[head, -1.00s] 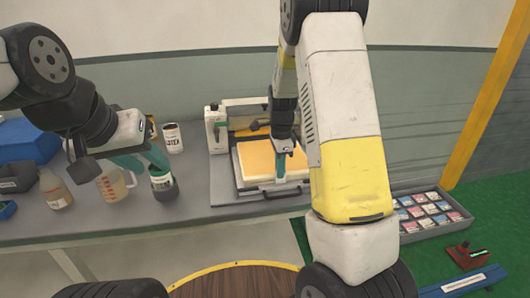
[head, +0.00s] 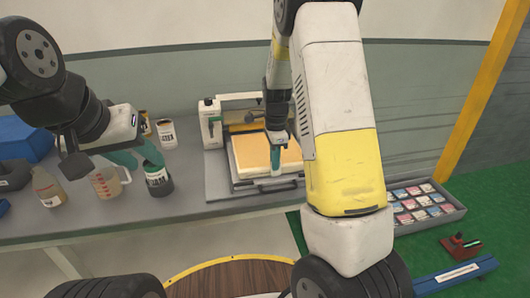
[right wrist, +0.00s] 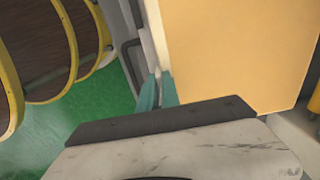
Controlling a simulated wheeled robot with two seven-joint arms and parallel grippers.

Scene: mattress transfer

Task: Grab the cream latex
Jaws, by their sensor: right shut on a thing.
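The cream latex (head: 248,152) is a flat slab with an orange-yellow top and pale sides. It lies in the tray of the press on the bench, and its top fills much of the right wrist view (right wrist: 240,50). My right gripper (head: 276,168) is shut at the slab's front edge, with its teal fingertips (right wrist: 158,90) at the pale side. My arm hides part of the slab's right side in the head view. My left gripper (head: 138,160) is open, its teal fingers apart above the bench, one close to a dark labelled jar (head: 158,182).
The press (head: 212,128) stands around the slab's back and left. A white can (head: 166,134), a measuring jug (head: 106,182) and an amber bottle (head: 48,188) stand to the left. A round wooden top (head: 235,276) is in front.

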